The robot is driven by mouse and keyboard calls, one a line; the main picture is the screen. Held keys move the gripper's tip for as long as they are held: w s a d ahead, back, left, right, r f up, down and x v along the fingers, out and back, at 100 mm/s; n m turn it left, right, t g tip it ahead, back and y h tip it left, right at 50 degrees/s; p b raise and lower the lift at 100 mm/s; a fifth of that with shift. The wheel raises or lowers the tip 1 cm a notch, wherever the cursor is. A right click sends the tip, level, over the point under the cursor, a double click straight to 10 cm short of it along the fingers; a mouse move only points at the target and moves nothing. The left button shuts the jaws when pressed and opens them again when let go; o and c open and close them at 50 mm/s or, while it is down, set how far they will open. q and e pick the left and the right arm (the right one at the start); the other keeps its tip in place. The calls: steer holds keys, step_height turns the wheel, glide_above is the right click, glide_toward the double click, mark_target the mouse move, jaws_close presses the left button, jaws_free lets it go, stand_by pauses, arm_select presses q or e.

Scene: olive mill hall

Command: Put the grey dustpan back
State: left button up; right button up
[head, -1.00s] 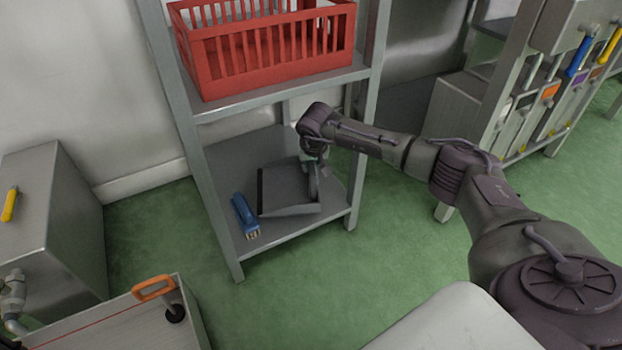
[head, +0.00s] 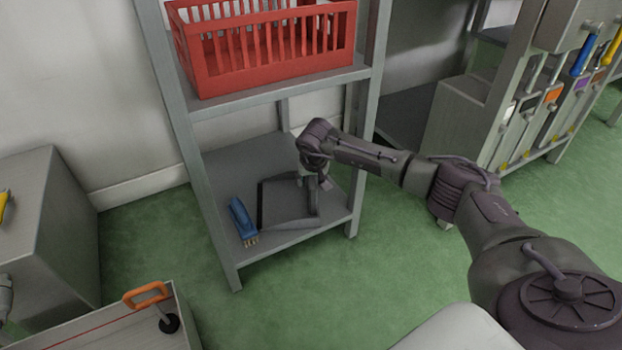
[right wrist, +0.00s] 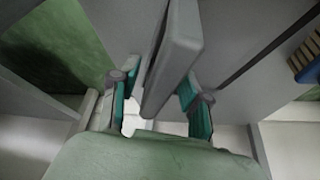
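The grey dustpan (head: 286,205) lies on the lower board (head: 238,163) of a grey metal rack, near its front edge. My right gripper (head: 316,183) reaches down over the dustpan's right part in the head view. In the right wrist view, the two teal-padded fingers of my right gripper (right wrist: 160,107) stand apart, with the end of the grey dustpan handle (right wrist: 178,50) between them. Gaps seem to show beside the handle, so the fingers look open around it. My left gripper is not in view.
A blue brush (head: 240,216) lies just left of the dustpan; its bristles (right wrist: 308,62) show in the right wrist view. A red crate (head: 268,62) stands on the board above. Rack posts flank my arm. A box with an orange handle (head: 147,294) stands lower left. Green floor is clear in front.

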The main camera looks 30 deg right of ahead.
steer(key=shift+r, duration=0.1)
steer(key=p+v, duration=0.5)
steer(key=v, duration=0.1)
steer(key=shift+r, duration=0.3)
steer(key=shift+s+r, duration=0.25)
steer(key=shift+r, duration=0.05)
steer(key=shift+s+a+r+p, duration=0.1)
steer(key=shift+r+p, duration=0.05)
steer(key=shift+p, duration=0.2)
